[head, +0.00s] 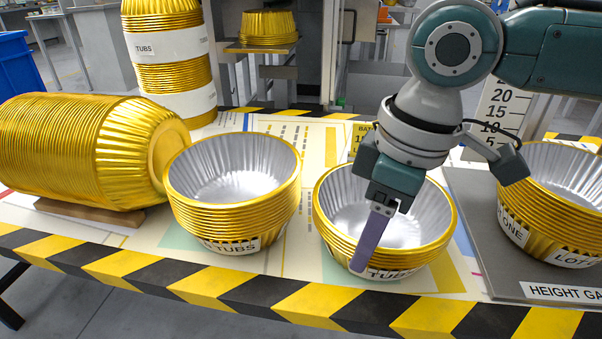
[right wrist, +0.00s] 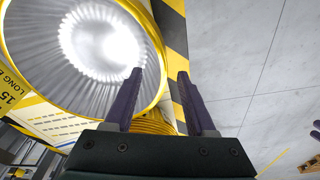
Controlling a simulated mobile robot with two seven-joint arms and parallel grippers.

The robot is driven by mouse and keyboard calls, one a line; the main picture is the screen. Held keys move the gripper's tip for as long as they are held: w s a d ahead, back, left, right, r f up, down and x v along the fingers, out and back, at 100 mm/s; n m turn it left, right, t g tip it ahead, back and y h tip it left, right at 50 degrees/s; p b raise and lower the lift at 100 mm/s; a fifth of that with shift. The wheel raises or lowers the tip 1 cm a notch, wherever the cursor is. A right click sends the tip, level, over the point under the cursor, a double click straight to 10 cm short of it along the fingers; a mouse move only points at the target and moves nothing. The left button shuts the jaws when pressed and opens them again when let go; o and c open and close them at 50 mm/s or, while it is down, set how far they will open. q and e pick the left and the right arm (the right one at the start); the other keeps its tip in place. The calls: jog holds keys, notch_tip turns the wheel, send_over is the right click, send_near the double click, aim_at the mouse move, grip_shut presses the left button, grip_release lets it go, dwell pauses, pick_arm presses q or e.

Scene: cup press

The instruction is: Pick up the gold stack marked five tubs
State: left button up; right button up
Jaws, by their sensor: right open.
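Two short gold stacks with silver insides stand upright at the table's front. The left stack (head: 235,205) has a label ending in "TUBS". The middle stack (head: 425,252) has a label partly reading "TU"; its number is hidden behind my finger. My right gripper (head: 361,262) is open at the middle stack's front rim, one purple finger in front of its outside wall. In the right wrist view my right gripper (right wrist: 160,75) appears with one finger over the stack's inside (right wrist: 95,50) and one outside the rim. I cannot tell whether they touch. A small purple piece at that view's right edge may be my left gripper.
A third short stack (head: 560,190) stands on the grey height gauge plate (head: 480,240) at right. A long gold stack (head: 80,150) lies on its side at left. A tall labelled stack (head: 170,75) stands behind. Striped tape (head: 250,300) marks the front edge.

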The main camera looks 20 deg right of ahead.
jog(key=shift+a+f, duration=0.1)
jog(key=shift+f, duration=0.45)
grip_shut()
jog(key=shift+r, duration=0.1)
dwell(0.9)
